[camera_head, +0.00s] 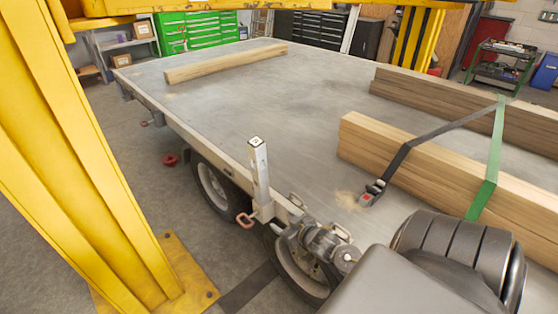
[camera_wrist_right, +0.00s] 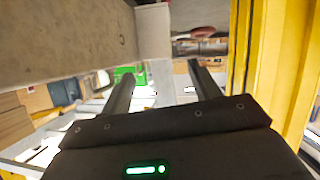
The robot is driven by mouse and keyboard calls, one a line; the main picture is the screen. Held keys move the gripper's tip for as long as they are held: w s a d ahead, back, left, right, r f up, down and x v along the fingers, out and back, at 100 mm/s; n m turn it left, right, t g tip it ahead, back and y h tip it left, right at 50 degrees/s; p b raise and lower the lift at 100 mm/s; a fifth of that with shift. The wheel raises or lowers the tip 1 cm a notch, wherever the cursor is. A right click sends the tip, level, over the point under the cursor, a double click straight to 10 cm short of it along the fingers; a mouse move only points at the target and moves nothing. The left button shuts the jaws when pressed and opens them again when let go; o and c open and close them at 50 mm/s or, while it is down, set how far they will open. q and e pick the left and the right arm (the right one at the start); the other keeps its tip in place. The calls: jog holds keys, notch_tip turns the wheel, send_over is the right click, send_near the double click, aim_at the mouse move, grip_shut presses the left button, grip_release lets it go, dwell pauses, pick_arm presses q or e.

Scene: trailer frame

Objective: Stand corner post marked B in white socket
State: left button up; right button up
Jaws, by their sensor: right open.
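A pale grey corner post (camera_head: 259,172) stands nearly upright at the near corner of the trailer bed. A small dark mark shows on its top end, too small to read. Its foot is in or at a light bracket (camera_head: 264,212) on the bed's edge; I cannot tell whether this is the white socket. My right gripper (camera_head: 318,240) is low, to the right of the post's foot. In the right wrist view my right gripper (camera_wrist_right: 160,76) has its two dark fingers apart, with nothing clearly held between them. My left gripper is not in view.
The trailer bed (camera_head: 250,95) carries a timber beam (camera_head: 225,63) at the back and strapped timber (camera_head: 440,170) at the right. A red-handled pin (camera_head: 246,220) sits beside the post's foot. A yellow column (camera_head: 75,150) stands at the left. The bed's middle is clear.

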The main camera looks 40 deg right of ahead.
notch_tip(320, 180, up, 9)
jog(key=w+t+b, duration=0.2)
jog(key=t+b, duration=0.1)
jog(key=n+t+y, duration=0.1)
jog(key=t, duration=0.1)
send_near(264, 175)
jog(key=w, duration=1)
jog(key=w+p, duration=0.1)
jog(key=w, duration=0.1)
jog(key=shift+w+d+r, duration=0.15)
jog(key=shift+w+r, duration=0.15)
jog(key=shift+w, duration=0.1)
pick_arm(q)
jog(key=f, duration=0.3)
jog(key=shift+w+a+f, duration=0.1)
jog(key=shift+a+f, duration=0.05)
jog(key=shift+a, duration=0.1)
pick_arm(e)
jog(key=shift+w, duration=0.5)
jog(key=c, duration=0.9)
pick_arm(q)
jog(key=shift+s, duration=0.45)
pick_arm(e)
grip_shut()
